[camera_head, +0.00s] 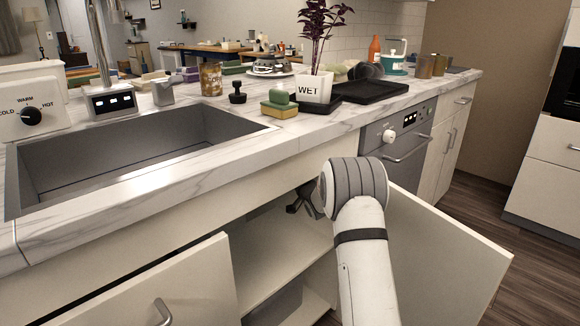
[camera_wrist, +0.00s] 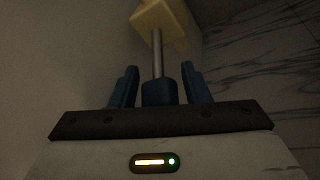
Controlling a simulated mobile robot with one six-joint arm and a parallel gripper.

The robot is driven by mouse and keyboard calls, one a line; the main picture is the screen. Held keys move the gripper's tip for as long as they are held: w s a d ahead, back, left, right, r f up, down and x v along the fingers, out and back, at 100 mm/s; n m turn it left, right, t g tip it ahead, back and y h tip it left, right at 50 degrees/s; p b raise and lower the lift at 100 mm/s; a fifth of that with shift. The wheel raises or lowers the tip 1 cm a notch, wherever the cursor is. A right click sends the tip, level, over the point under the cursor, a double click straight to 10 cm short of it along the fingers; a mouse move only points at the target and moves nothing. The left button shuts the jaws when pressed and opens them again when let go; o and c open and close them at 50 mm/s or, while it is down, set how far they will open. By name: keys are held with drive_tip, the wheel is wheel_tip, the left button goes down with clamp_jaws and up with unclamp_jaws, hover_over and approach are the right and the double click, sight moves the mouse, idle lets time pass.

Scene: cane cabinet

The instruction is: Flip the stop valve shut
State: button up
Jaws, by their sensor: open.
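In the wrist view the stop valve shows as a yellow block (camera_wrist: 155,16) with a grey metal rod running from it toward me. A dark blue piece (camera_wrist: 160,92) sits at the near end of the rod, between my fingers; I cannot tell for sure whether it is the lever's grip. My gripper (camera_wrist: 160,85) is open, with one blue finger on each side of this piece. Whether the fingers touch it is unclear. In the head view my gripper (camera_head: 305,199) is a dark shape inside the under-sink cabinet, and the valve is hidden there.
The cabinet's left door (camera_head: 165,290) and right door (camera_head: 450,250) stand open around my arm. The marble counter edge (camera_head: 250,150) is above, beside the sink (camera_head: 130,145). A shelf (camera_head: 285,245) lies below my gripper. The wrist view is dim.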

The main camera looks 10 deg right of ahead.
drive_tip(key=p+v, duration=0.1)
drive_tip(key=v, duration=0.6)
drive_tip(key=shift+s, duration=0.15)
